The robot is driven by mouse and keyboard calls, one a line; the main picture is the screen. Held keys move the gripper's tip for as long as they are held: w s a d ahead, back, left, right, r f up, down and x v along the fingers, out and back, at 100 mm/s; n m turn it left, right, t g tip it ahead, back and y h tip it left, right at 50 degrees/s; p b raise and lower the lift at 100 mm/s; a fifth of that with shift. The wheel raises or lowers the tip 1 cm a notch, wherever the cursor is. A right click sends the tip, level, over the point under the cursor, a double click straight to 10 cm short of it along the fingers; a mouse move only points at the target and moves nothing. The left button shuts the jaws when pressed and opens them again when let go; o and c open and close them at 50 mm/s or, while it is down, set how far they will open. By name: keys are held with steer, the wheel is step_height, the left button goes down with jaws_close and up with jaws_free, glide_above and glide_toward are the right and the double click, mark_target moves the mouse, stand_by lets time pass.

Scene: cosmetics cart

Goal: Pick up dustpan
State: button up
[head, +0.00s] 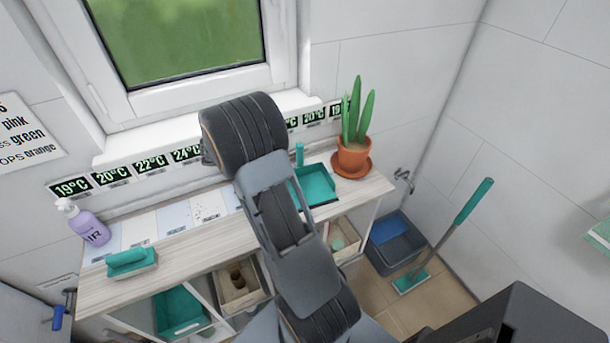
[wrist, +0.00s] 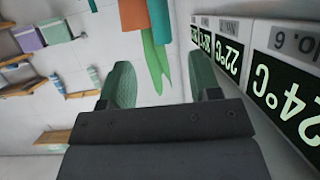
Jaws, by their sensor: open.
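The dustpan (head: 317,186) is teal and lies on the pale wooden shelf, left of the potted plant, with its handle (head: 299,154) pointing up towards the wall. My arm covers part of its left side in the head view. In the wrist view my gripper (wrist: 162,82) is open and empty, its two green fingers spread apart. A teal piece (wrist: 160,20) at the top edge, beside the plant, looks like part of the dustpan; it is beyond the fingertips and apart from them. The gripper's fingers cannot be made out in the head view.
The potted plant (head: 353,154) stands close right of the dustpan; its leaves (wrist: 152,62) show in the wrist view. Temperature signs (wrist: 285,95) line the wall beside my gripper.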

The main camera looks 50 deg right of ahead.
mark_target(302, 148)
steer(key=p+x, duration=0.1)
steer(key=x, duration=0.5)
steer(key=shift+s+d+p, duration=0.1)
steer(key=shift+d+p, duration=0.2)
steer(key=shift+p, duration=0.2)
steer(key=p+x, duration=0.2)
steer(key=x, duration=0.1)
steer(key=shift+d, duration=0.25)
steer(key=shift+s+d+f, duration=0.15)
steer(key=shift+d+f, duration=0.15)
steer(key=shift+d, duration=0.15)
jaws_close()
